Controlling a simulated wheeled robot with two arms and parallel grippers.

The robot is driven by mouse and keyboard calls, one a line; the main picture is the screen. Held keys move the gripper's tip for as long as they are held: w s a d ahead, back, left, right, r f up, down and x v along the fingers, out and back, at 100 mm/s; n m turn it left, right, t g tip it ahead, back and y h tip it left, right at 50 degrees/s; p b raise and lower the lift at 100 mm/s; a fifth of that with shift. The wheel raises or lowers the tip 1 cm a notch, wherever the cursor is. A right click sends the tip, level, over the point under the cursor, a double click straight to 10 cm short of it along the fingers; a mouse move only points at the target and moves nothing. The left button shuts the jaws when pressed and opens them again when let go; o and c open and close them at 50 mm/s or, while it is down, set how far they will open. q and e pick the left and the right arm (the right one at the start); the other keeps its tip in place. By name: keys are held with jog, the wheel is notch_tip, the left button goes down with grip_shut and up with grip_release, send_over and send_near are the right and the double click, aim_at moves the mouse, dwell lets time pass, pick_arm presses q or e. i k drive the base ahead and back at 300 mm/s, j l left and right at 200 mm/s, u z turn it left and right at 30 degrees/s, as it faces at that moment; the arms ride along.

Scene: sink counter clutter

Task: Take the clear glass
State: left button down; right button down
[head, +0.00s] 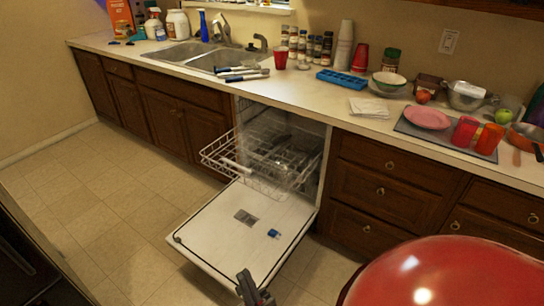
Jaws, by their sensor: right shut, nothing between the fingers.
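I cannot clearly make out a clear glass; a faint see-through shape shows in the white wire rack (228,163) of the open dishwasher, too small to name. My right gripper (256,291) is at the bottom edge, in front of the lowered dishwasher door (225,246). It is shut and empty, well apart from the rack. My left gripper is not in view.
The counter (320,87) holds a sink (185,53), a red cup (281,58), spice jars, a blue tray (341,80), a bowl (389,82), a pink plate (428,117) and red cups (465,132). The floor (95,195) left of the door is clear.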

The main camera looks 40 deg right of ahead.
aim_at(280, 179)
jog(key=i+l+z, duration=0.55)
jog(key=i, duration=0.2)
jog(key=i+l+z, duration=0.1)
jog(key=i+z, duration=0.2)
jog(key=i, duration=0.05)
